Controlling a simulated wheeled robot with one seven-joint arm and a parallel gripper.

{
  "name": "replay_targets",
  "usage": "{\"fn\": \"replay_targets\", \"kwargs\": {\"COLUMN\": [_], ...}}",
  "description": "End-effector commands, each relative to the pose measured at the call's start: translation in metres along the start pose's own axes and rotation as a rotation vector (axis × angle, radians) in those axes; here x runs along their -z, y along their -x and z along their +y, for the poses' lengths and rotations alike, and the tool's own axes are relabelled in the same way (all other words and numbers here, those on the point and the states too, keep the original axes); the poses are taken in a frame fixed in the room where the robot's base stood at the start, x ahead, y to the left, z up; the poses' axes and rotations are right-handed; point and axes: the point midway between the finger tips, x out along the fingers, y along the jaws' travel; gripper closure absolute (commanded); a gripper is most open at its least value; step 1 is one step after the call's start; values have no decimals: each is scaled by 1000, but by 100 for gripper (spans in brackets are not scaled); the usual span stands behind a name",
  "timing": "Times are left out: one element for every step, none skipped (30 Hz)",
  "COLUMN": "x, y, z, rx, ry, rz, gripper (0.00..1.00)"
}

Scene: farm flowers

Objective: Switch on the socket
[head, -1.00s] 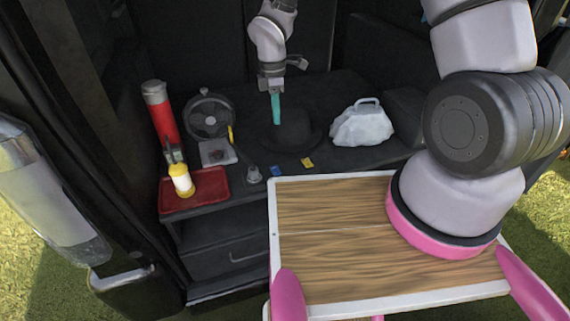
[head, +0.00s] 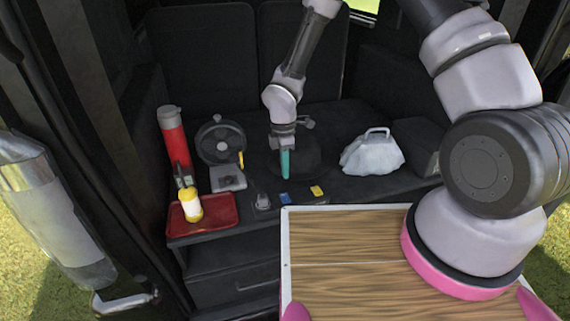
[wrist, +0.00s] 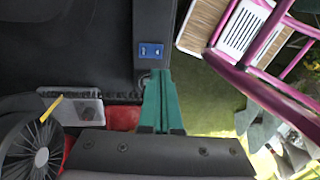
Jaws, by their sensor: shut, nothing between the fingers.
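A small blue panel (head: 284,199) sits on the front edge of the dark shelf; it looks like the socket. In the wrist view the blue panel (wrist: 151,50) shows small pale marks, too small to read as on or off. My gripper (head: 285,176) has teal fingers that are shut and empty, pointing down just behind and above the blue panel. In the wrist view the closed fingertips (wrist: 158,72) lie just below the panel in the picture, apart from it.
A yellow piece (head: 317,191) and a grey round fitting (head: 262,201) flank the panel. A fan (head: 220,142), red cylinder (head: 174,136), red tray (head: 226,212) and white bag (head: 372,153) stand around. A dark hat (head: 305,155) lies behind my gripper.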

Motion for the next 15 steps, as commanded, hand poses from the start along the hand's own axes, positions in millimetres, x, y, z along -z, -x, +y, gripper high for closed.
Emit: {"fn": "replay_targets", "kwargs": {"x": [1,1,0,1,1,0,0,0,0,0,0,1,0,0,0], "y": [-13,-19,-28,-34,-41,-49,-54,-60,-66,-70,-74,-78,-81,-84,-87], "z": [-1,-1,-1,-1,-1,-1,-1,-1,-1,-1,-1,0,0,0,0], "rx": [4,3,4,3,4,3,4,3,2,2,1,0,0,0,0], "ry": [2,3,2,2,3,3,2,1,2,2,1,1,0,0,0], "rz": [-1,-1,-2,-1,-2,-2,-2,-1,-1,-2,-1,0,0,0,-1], "gripper": [100,100,100,100,100,100,100,100,100,100,100,100,100,100,100]}}
